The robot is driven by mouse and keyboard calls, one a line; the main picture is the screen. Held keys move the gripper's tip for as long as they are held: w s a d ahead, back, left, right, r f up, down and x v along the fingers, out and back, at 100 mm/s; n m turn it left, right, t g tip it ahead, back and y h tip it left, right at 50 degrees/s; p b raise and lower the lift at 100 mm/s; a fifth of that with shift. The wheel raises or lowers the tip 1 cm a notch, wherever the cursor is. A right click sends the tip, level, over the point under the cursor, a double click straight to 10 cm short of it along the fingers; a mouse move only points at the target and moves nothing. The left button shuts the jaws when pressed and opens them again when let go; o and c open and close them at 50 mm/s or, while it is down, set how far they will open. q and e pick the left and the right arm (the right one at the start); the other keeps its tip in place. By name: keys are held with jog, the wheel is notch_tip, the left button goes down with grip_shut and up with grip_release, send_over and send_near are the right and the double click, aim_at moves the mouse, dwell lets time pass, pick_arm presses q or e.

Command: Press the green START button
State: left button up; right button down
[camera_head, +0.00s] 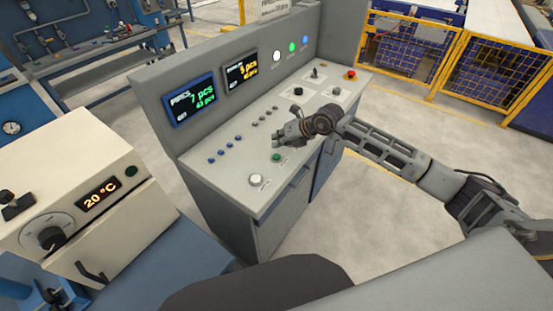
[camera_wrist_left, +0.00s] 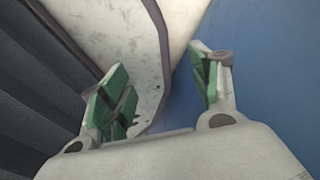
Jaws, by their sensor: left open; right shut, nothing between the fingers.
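A green button (camera_head: 276,157) sits on the sloped top of the grey control console (camera_head: 235,190), near its front edge; its label is too small to read. My right gripper (camera_head: 282,136) reaches over the console from the right, its fingers shut and empty. The fingertips are just behind the green button in the picture; I cannot tell their height above the panel. My left gripper (camera_wrist_left: 158,95) shows only in the left wrist view, open and empty, with green finger pads, beside a pale surface and a blue one.
A white button (camera_head: 257,180) is nearer on the console, and a red knob (camera_head: 350,74) sits at its far end. Two displays (camera_head: 193,100) stand on the console's back panel. A white oven-like box (camera_head: 80,200) is at left. Yellow fencing (camera_head: 450,55) stands behind.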

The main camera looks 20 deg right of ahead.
aim_at(278, 155)
jog(key=shift+f+b, duration=0.9)
jog(key=shift+f, duration=0.6)
jog(key=shift+f+b, duration=0.55)
jog(key=shift+f, duration=0.3)
dwell(1.6)
jog(key=shift+r, duration=0.1)
jog(key=shift+r+p, duration=0.5)
jog(key=shift+r, duration=0.25)
jog(key=shift+r, duration=0.15)
jog(key=shift+r+p, duration=1.4)
jog(key=shift+r, duration=1)
